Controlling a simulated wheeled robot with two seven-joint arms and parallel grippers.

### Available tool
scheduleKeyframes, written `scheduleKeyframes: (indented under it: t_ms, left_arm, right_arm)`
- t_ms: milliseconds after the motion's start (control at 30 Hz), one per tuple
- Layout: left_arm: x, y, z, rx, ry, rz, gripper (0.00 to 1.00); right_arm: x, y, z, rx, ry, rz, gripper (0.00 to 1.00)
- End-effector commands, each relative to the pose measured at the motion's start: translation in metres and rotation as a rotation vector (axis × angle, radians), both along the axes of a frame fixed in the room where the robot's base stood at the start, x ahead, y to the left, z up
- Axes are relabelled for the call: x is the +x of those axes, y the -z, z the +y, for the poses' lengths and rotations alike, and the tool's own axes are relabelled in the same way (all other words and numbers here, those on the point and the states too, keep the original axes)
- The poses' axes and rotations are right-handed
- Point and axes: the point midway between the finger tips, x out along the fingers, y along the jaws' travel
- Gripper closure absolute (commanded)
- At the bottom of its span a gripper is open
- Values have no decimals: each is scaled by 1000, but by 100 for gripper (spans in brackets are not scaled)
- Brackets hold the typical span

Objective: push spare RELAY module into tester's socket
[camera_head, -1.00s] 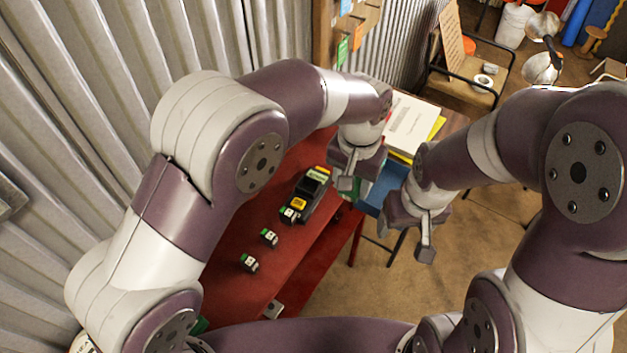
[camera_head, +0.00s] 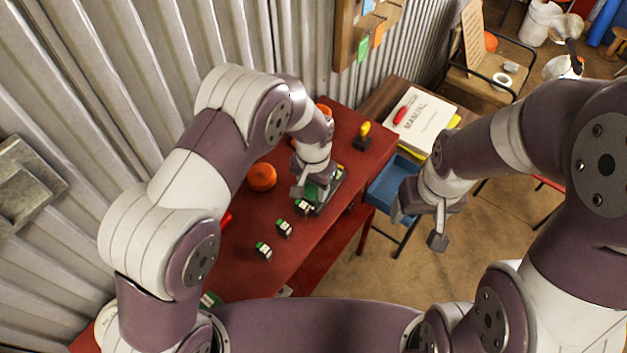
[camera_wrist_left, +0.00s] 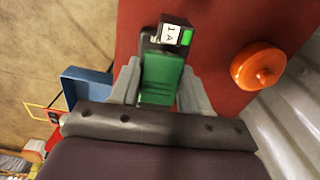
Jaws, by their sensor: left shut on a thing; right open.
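The black tester (camera_head: 328,197) stands on the red bench, largely hidden under my left gripper (camera_head: 310,187). In the left wrist view, my left gripper (camera_wrist_left: 160,88) is shut on a ridged green block (camera_wrist_left: 162,78), apparently the module, with no readable label. A black piece marked "1 A" (camera_wrist_left: 171,35) lies just beyond it. Whether the green block touches the tester's socket is hidden. Small black-and-white modules with green ends (camera_head: 284,227) (camera_head: 264,250) lie in a row nearer me. My right gripper (camera_head: 438,225) is open and empty, off the bench's right side.
An orange round object (camera_head: 262,177) sits left of the tester and also shows in the left wrist view (camera_wrist_left: 258,66). A yellow-handled item (camera_head: 363,134) stands behind. A blue bin (camera_head: 393,190) and a manual (camera_head: 425,125) are to the right. Corrugated wall borders the left.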

Motion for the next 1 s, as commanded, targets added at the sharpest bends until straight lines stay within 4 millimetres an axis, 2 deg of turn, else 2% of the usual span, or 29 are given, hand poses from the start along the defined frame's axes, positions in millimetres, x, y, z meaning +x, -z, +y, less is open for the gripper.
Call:
scheduleKeyframes:
  t_ms: [300,333,400,767,867,1000]
  left_arm:
    - [0,6,0,0,0,0,90]
    - [0,6,0,0,0,0,51]
    - [0,5,0,0,0,0,28]
    - [0,1,0,-1,-1,-1,28]
    - [1,-12,-1,-2,-1,-3,28]
    - [-3,-43,-7,-3,0,-7,28]
  right_arm:
    - [0,6,0,0,0,1,26]
    - [0,6,0,0,0,1,26]
    - [0,5,0,0,0,1,26]
    - [0,9,0,0,0,1,26]
    - [0,17,0,0,0,1,26]
    - [0,44,0,0,0,1,26]
